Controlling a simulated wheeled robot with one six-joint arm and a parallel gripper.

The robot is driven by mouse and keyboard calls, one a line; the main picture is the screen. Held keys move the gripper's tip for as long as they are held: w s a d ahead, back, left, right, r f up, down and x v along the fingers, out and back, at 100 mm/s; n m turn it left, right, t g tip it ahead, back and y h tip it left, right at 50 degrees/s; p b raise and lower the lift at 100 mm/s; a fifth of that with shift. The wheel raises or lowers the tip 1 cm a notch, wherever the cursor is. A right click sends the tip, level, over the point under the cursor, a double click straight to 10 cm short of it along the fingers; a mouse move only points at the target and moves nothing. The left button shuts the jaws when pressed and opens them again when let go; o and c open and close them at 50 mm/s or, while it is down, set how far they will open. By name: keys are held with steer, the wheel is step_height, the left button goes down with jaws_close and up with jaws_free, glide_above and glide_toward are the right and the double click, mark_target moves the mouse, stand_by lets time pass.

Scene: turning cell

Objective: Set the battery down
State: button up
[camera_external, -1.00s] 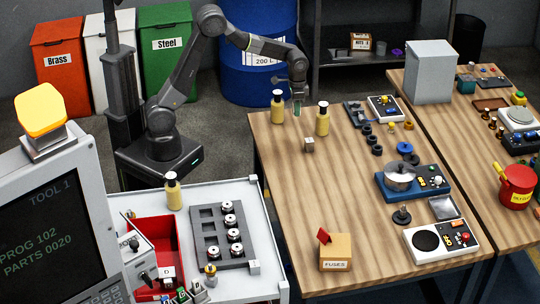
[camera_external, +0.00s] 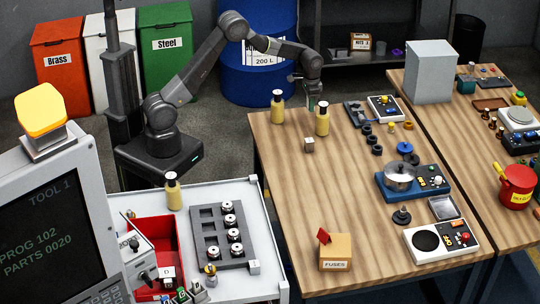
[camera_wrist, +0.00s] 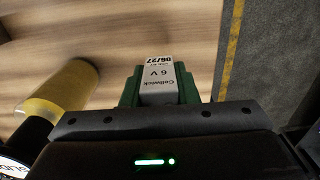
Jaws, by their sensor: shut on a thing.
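The battery (camera_wrist: 159,75) is a pale grey block printed "Callwick 6 V" and "06/27". In the wrist view, the green fingers of my gripper (camera_wrist: 158,94) are shut on it from both sides. In the external view, my gripper (camera_external: 312,103) is low at the far edge of the wooden table (camera_external: 290,200), just behind and left of the right yellow bottle. The battery cannot be made out there. Whether its underside touches the table cannot be told.
The right yellow bottle (camera_external: 322,121) stands close to my gripper; a second bottle (camera_external: 278,107) stands to the left. A small grey cube (camera_external: 308,145) lies nearer the camera. Black rings (camera_external: 372,139) and a tray (camera_external: 355,113) lie to the right.

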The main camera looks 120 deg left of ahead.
steer(key=shift+f+p, duration=0.3)
steer(key=shift+f, duration=1.4)
steer(key=shift+f, duration=0.2)
steer(key=o, duration=1)
steer(key=shift+r, duration=0.1)
step_height(320, 180, up, 12)
steer(key=shift+r+b, duration=0.15)
steer(key=shift+b, duration=0.7)
